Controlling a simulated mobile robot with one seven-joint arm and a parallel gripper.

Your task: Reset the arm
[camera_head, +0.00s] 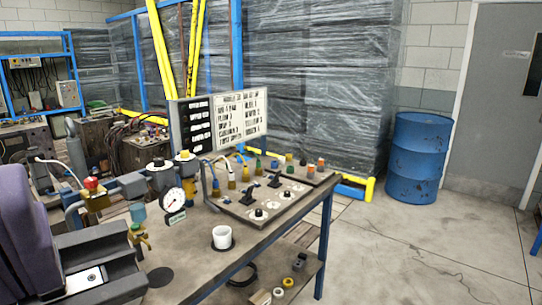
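No part that I can make out for sure as my gripper shows in the head view. What the arm holds, if anything, cannot be seen. A workbench (196,254) with a worn top and blue legs fills the lower middle. A dark block-shaped device with a bright metal plate (88,278) is at the lower left, cut off by the frame. A purple-grey body (25,235) is beside it.
A lettered signboard (226,118) stands behind the knob panel. Small parts lie on the bench's lower shelf (290,270). A blue drum (418,157) stands near a grey door (500,105). Wrapped stacks (320,80) line the back. The floor (420,250) at right is clear.

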